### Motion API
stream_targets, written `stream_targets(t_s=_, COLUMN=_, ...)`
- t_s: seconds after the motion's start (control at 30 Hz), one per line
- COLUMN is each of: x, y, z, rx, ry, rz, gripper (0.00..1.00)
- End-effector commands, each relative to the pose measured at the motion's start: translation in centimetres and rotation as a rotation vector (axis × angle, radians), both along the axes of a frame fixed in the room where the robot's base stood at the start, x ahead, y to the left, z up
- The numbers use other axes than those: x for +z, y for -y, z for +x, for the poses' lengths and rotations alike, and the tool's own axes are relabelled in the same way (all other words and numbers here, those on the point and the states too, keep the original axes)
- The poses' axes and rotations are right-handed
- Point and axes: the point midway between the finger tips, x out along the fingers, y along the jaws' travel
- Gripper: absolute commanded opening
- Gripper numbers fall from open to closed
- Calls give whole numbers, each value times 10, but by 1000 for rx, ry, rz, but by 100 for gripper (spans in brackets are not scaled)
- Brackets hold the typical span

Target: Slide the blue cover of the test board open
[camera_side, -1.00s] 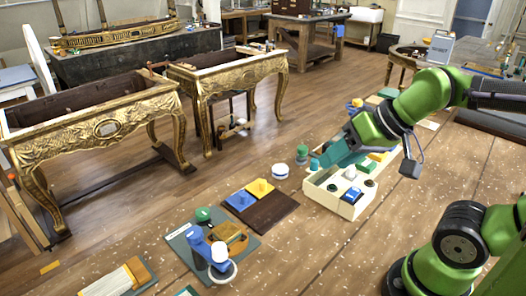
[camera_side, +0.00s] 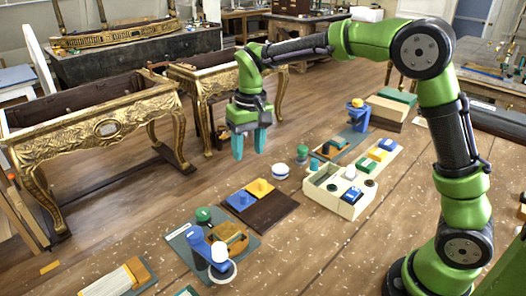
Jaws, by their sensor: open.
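The test board looks to be the dark brown flat board (camera_side: 270,216) on the wooden table. A blue cover (camera_side: 240,201) with a small raised knob lies on its left part. A yellow cover (camera_side: 260,188) with a knob lies beside it, at the back. My gripper (camera_side: 249,146) points down with teal fingers apart and nothing between them. It hangs in the air above the covers in the picture, touching neither. What lies under the covers is hidden.
A grey board (camera_side: 180,247) with blue, green and orange parts stands at front left. Bare table shows in front of the brown board.

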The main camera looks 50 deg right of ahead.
Motion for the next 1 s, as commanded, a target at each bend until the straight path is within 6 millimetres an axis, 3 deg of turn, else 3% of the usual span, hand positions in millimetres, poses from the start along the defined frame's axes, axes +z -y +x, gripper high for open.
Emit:
stream_targets(t_s=0.03, x=-5, y=-2, z=13, rx=0, ry=-20, rz=-15, gripper=50)
stream_targets(t_s=0.17, x=4, y=-2, z=28, rx=-15, ry=-32, rz=-36, gripper=50)
stream_targets(t_s=0.23, x=14, y=-1, z=29, rx=-23, ry=-29, rz=-38, gripper=50)
stream_targets(t_s=0.37, x=6, y=-1, z=25, rx=-27, ry=-52, rz=-37, gripper=50)
stream_targets(t_s=0.57, x=-28, y=-1, z=24, rx=-25, ry=-54, rz=-36, gripper=50)
stream_targets(t_s=1.0, x=-122, y=-1, z=24, rx=-27, ry=-54, rz=-35, gripper=50)
